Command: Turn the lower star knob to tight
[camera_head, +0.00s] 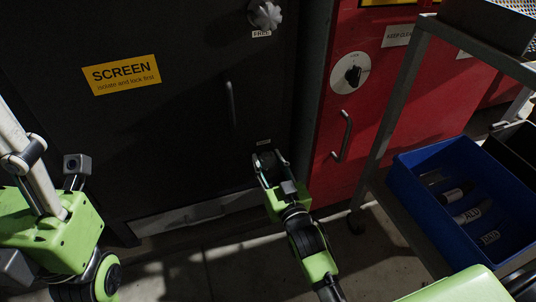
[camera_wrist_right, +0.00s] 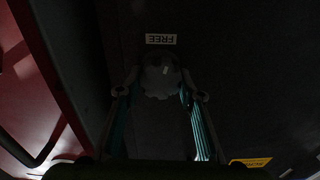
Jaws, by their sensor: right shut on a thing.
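The lower star knob (camera_wrist_right: 162,80) is a dark, lobed knob on the black cabinet. My right gripper (camera_wrist_right: 160,96) is shut on it, with one finger at each side in the wrist view. A white label (camera_wrist_right: 161,39) reading FREE, upside down in that view, sits beside the knob. In the head view my right gripper (camera_head: 270,160) reaches up to the cabinet front and hides the knob. Another grey star knob (camera_head: 265,15) sits higher on the cabinet, with a label below it. My left arm shows at the left edge; its fingertips are not seen.
The black cabinet has a yellow SCREEN sign (camera_head: 121,75) and a bar handle (camera_head: 230,104). A red cabinet (camera_head: 335,120) with a rotary switch (camera_head: 352,73) stands to the right. A blue bin (camera_head: 410,180) with several labelled items sits on a rack at the right.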

